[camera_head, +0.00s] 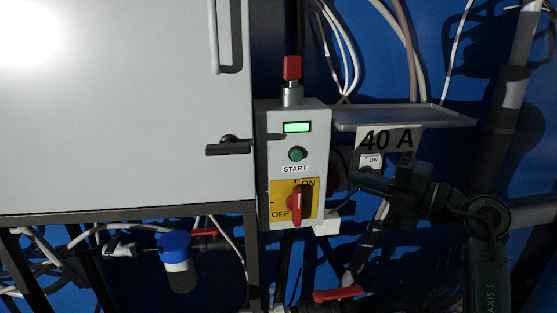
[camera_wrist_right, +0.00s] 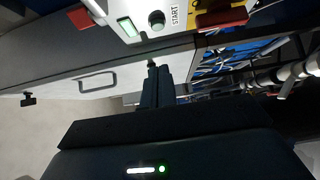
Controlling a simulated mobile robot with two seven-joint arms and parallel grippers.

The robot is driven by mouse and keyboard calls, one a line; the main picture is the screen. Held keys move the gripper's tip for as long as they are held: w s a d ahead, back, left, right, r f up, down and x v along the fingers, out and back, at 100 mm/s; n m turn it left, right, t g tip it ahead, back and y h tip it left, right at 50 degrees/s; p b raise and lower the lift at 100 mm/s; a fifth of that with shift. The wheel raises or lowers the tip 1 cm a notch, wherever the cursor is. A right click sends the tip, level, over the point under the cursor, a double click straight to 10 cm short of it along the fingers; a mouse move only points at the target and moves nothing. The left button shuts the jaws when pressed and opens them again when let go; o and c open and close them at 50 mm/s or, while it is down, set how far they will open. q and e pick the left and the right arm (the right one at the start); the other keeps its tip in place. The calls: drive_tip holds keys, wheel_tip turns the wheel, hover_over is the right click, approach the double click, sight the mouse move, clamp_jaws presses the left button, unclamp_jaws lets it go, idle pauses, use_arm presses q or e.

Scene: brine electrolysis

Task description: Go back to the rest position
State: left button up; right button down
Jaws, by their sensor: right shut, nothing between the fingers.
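My right gripper (camera_head: 356,183) is in the right half of the head view, its fingers pointing left, just right of the grey control box (camera_head: 262,150). In the right wrist view its fingers (camera_wrist_right: 153,72) are together, with nothing between them. The control box has a green-lit display (camera_head: 297,127), a green START button (camera_head: 297,154) and a red rotary switch (camera_head: 295,204) on a yellow ON/OFF plate. The gripper appears apart from the box. My left gripper is in neither view.
A shelf (camera_head: 430,117) with a "40 A" label (camera_head: 388,139) is above my right gripper. A blue-capped cylinder (camera_head: 177,262), cables and a red valve handle (camera_head: 338,294) are below. Pipes stand at the right.

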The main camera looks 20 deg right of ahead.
drive_tip(key=a+f+m+t+y, duration=0.1)
drive_tip(key=a+f+t+y, duration=0.15)
drive_tip(key=a+y, duration=0.35)
drive_tip(key=s+a+f+m+h, duration=0.1)
drive_tip(key=a+f+m+h, duration=0.1)
drive_tip(key=f+m+h, duration=0.65)
drive_tip(key=s+a+f+m+h, duration=0.1)
drive_tip(key=f+m+h, duration=0.4)
drive_tip(key=f+m, duration=0.55)
drive_tip(key=s+a+f+g, duration=0.3)
drive_tip(key=s+f, duration=0.3)
drive_tip(key=f, duration=0.4)
drive_tip(key=s+a+f+m+g+y, duration=0.1)
drive_tip(key=s+a+f+g, duration=0.3)
drive_tip(key=f, duration=0.5)
drive_tip(key=shift+s+a+f, duration=0.35)
drive_tip(key=shift+s+a, duration=0.85)
drive_tip(key=shift+a, duration=0.05)
drive_tip(key=shift+g, duration=0.25)
